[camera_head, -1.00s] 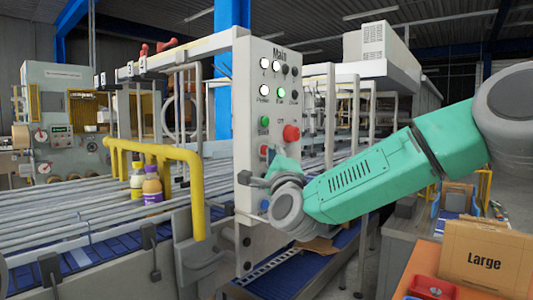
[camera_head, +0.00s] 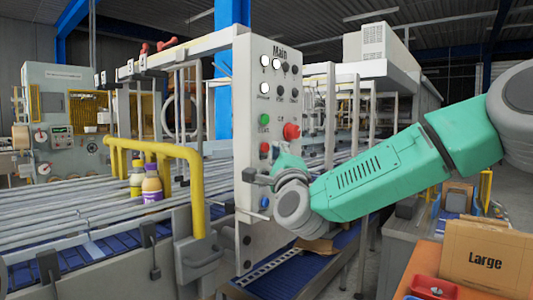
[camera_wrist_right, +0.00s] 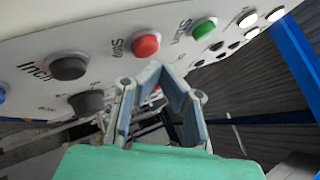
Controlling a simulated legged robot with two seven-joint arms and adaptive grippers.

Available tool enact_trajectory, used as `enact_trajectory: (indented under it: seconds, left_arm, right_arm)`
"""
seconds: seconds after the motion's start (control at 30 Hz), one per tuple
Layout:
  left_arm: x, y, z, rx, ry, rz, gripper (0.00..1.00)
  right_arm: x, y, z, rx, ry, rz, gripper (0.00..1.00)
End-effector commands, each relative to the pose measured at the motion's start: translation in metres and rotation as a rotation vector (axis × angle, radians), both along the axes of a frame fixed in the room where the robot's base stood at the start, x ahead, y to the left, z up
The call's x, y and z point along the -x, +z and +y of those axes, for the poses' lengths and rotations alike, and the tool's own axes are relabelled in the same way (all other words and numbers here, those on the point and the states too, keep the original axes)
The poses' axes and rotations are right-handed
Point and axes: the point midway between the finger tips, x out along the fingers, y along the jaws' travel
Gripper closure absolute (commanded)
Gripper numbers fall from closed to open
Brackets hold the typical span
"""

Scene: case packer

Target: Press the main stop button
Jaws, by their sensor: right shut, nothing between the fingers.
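The grey "Main" control panel (camera_head: 249,112) stands upright in the middle of the head view. The red stop button (camera_head: 264,148) sits below a green start button (camera_head: 265,119). In the right wrist view the stop button (camera_wrist_right: 146,44), labelled Stop, is just beyond the fingertips, with the green start button (camera_wrist_right: 204,28) to its right. My right gripper (camera_wrist_right: 157,75) is shut and empty, its tips pointing at the panel close to the stop button. I cannot tell whether they touch. In the head view my right gripper (camera_head: 280,158) is beside the panel, its fingers mostly hidden. My left gripper is not in view.
A larger red knob (camera_head: 291,131) is right of the stop button. A black Inch button (camera_wrist_right: 69,65) and a black knob (camera_wrist_right: 86,103) are nearby. A yellow rail (camera_head: 165,150) and bottles (camera_head: 152,184) stand left. A "Large" carton (camera_head: 485,255) is at right.

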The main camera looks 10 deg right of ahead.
Motion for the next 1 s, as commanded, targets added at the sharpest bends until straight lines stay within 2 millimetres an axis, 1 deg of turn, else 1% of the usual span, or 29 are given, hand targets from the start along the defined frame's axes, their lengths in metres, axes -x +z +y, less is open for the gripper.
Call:
enact_trajectory:
  seconds: [0.4,0.8,1.0]
  left_arm:
    - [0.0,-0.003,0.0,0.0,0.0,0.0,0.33]
    - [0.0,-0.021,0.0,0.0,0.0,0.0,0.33]
    - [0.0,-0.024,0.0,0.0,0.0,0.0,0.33]
  right_arm:
    - [0.004,0.0,-0.003,0.0,0.0,-0.001,1.0]
    - [0.034,-0.001,-0.027,-0.001,-0.001,-0.001,1.0]
    - [0.041,0.0,-0.033,0.0,0.0,0.0,1.0]
